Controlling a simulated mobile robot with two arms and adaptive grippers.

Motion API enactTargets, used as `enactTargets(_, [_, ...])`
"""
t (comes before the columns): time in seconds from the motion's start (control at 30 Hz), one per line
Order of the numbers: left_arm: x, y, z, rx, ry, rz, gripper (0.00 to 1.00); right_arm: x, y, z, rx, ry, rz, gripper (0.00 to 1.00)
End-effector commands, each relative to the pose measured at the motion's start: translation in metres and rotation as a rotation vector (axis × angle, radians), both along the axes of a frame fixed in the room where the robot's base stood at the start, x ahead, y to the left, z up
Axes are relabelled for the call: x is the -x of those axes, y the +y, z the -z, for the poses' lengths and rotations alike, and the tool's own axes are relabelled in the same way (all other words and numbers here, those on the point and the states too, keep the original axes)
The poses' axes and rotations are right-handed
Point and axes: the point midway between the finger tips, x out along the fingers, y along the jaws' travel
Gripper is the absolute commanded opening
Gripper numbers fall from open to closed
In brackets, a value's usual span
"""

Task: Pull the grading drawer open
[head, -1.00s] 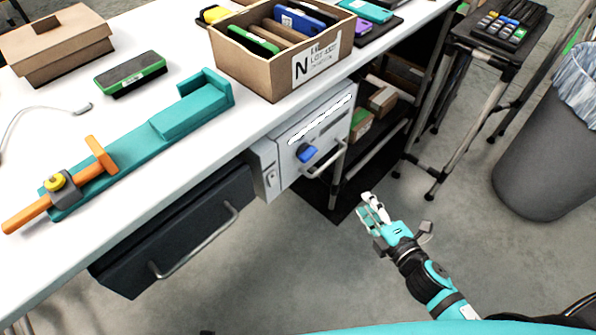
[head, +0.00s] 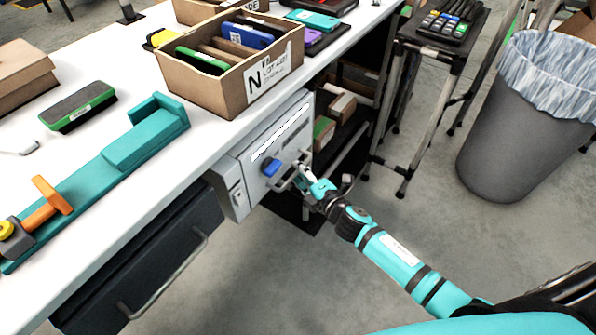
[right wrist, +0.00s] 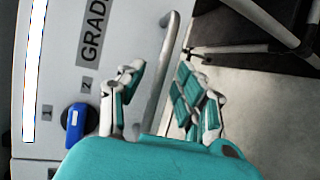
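The grading drawer (head: 248,168) is a light grey front under the white bench. It looks shut. It has a blue knob (head: 270,167) and a bar handle (right wrist: 170,45). In the right wrist view the drawer front (right wrist: 120,20) shows lettering starting "GRAD", with the blue knob (right wrist: 74,124) near marks 1 and 2. My right gripper (head: 299,173) is at the handle. In the right wrist view its fingers (right wrist: 160,78) are apart, with the bar running between them; I see no firm contact. My left gripper is not in view.
A dark drawer (head: 150,265) with its own handle is at the left. Above, a cardboard box (head: 205,85) and a teal fixture (head: 130,145) stand on the bench (head: 75,240). A dark shelf rack and a bin (head: 520,125) are to the right. The floor in front is clear.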

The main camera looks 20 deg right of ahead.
Motion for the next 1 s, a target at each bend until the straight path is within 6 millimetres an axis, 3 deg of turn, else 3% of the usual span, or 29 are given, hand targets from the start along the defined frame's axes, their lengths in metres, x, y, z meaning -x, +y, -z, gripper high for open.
enactTargets(0.13, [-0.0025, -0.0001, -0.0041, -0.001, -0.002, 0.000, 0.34, -0.0112, 0.0032, 0.0018, 0.000, -0.001, 0.000, 0.34])
enactTargets(0.43, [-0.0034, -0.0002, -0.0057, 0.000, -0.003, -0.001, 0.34, -0.0132, 0.0039, 0.0025, -0.001, 0.000, -0.001, 0.34])
enactTargets(0.7, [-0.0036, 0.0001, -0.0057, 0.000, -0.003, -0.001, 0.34, -0.0131, 0.0037, 0.0023, 0.000, 0.000, 0.000, 0.02])
enactTargets(1.0, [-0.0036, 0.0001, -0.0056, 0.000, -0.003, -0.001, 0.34, -0.0130, 0.0036, 0.0022, 0.000, -0.001, 0.000, 0.00])
